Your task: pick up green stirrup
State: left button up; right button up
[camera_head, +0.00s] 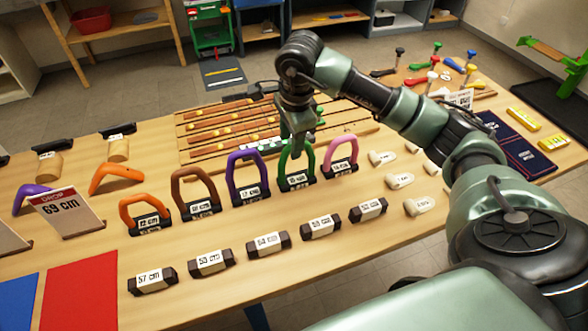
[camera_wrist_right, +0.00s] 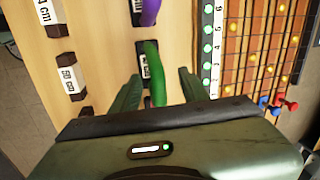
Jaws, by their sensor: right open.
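The green stirrup (camera_head: 283,163) stands upright on the table in a row of coloured stirrups, with a dark labelled base. My right gripper (camera_head: 298,148) reaches down over its arch from above, covering part of it. In the right wrist view the green stirrup (camera_wrist_right: 155,75) shows between the two spread fingers of my right gripper (camera_wrist_right: 160,92), with gaps on both sides. The gripper is open and holds nothing. My left gripper is not in view.
A purple stirrup (camera_head: 233,175) stands just left of the green one and a pink stirrup (camera_head: 353,152) just right. Brown and orange stirrups stand further left. Several labelled blocks (camera_head: 268,245) lie in front. A slatted wooden rack (camera_head: 205,140) lies behind.

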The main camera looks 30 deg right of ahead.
jog(key=shift+s+f, duration=0.1)
jog(key=shift+f, duration=0.35)
jog(key=f, duration=0.1)
jog(key=f+p, duration=0.2)
jog(key=shift+w+f, duration=0.25)
jog(key=shift+f, duration=0.1)
jog(key=shift+w+f, duration=0.1)
jog(key=shift+f, duration=0.25)
jog(key=shift+d+f, duration=0.1)
jog(key=shift+f, duration=0.05)
grip_shut()
dwell(0.3)
